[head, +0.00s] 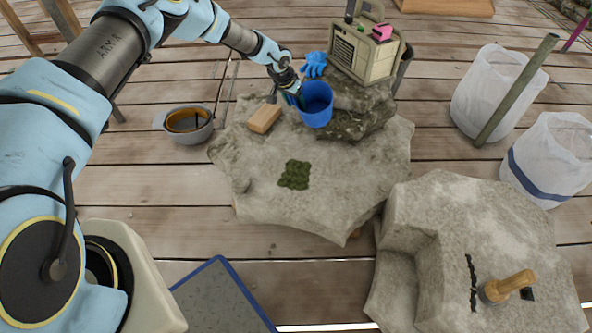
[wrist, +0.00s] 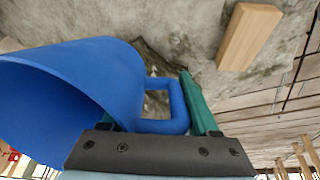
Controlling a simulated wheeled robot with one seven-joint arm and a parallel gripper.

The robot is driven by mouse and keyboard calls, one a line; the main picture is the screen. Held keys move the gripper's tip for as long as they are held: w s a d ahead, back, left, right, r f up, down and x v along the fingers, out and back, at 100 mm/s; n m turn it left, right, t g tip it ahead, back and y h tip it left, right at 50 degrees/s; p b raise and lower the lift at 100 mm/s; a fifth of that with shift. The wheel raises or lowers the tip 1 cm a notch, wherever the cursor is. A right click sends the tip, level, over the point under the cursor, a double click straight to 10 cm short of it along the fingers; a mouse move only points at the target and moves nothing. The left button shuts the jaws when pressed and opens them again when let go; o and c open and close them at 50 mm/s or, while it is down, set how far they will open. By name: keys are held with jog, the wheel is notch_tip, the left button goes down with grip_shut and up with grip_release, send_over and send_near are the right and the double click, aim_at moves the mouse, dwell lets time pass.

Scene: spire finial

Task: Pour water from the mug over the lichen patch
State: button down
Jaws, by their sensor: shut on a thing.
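The blue mug (head: 316,104) is at the back of the big stone slab, by the darker stone ledge. My gripper (head: 297,98) is at its left side. In the wrist view the mug (wrist: 75,90) fills the left, and the fingers of my gripper (wrist: 155,105) are shut on its square handle (wrist: 172,118). The mug looks roughly upright in the head view. Its contents are hard to make out, and I cannot tell whether its base touches the stone. The dark green lichen patch (head: 294,175) lies on the slab's flat top, in front of the mug.
A wooden block (head: 264,118) lies left of the mug; it also shows in the wrist view (wrist: 249,36). A beige machine (head: 361,52) and blue glove (head: 314,65) are behind. A grey pot (head: 186,123) stands left, a second stone (head: 480,240) front right, white bags (head: 490,90) right. Slab around the lichen is clear.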

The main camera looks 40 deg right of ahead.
jog(key=shift+a+r+t+h+p, duration=0.2)
jog(key=shift+a+t+h+p, duration=0.15)
jog(key=shift+p, duration=0.9)
jog(key=shift+s, duration=0.1)
jog(key=shift+s+a+f+h+b, duration=0.1)
jog(key=shift+s+f+h+b, duration=0.05)
jog(key=shift+f+h+b, duration=0.15)
jog(key=shift+s+f+h+b, duration=0.15)
jog(key=shift+f, duration=0.25)
jog(key=shift+w, duration=0.1)
jog(key=shift+a+f+h+b, duration=0.2)
jog(key=shift+h+b, duration=0.1)
jog(key=shift+b, duration=0.65)
jog(key=shift+f+b, duration=0.15)
jog(key=shift+b, duration=0.3)
